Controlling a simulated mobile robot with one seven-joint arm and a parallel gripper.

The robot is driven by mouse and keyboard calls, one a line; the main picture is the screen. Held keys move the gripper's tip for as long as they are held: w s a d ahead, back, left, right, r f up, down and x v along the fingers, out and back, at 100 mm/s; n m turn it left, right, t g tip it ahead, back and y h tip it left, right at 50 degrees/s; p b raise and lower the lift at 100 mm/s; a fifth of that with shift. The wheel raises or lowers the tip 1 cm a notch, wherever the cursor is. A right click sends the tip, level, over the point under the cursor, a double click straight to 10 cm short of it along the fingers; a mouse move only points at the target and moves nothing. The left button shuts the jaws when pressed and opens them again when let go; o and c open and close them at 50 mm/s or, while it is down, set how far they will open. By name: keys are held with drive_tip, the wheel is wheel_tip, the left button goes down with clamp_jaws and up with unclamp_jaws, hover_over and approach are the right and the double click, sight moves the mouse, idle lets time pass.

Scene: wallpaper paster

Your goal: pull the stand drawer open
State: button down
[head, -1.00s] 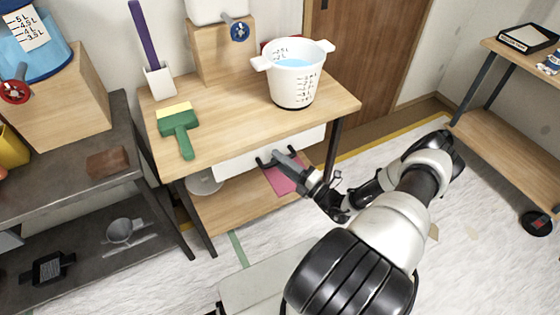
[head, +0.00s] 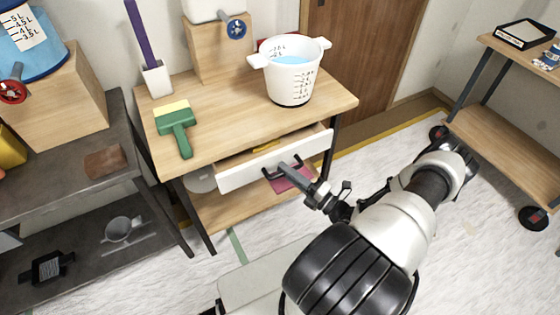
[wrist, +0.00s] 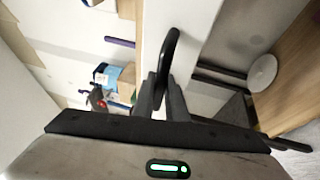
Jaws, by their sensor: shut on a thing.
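The stand (head: 225,103) is a wooden table with dark legs. Its white-fronted drawer (head: 238,176) is partly open, and a strip of its inside shows behind the front. The drawer's dark handle (wrist: 172,50) is a curved bar in the wrist view. My gripper (head: 287,170) is shut on the handle, in front of the drawer. In the wrist view its fingers (wrist: 162,98) close around the lower part of the handle. Something yellow (head: 264,146) shows inside the drawer; the rest of the contents is hidden.
A dark shelf (head: 70,150) stands close on the left. The floor in front of the stand is mostly clear.

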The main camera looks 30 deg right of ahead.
drive_tip(key=s, duration=1.2)
drive_tip(key=shift+s+d+b, duration=0.25)
drive_tip(key=shift+s+b, duration=0.1)
drive_tip(key=shift+s, duration=0.05)
drive_tip(key=c, duration=1.8)
unclamp_jaws()
drive_tip(key=shift+o, duration=0.2)
drive_tip(key=b+v, duration=0.1)
drive_tip(key=v, duration=1.6)
drive_tip(key=shift+s, duration=0.2)
drive_tip(key=shift+d, duration=0.1)
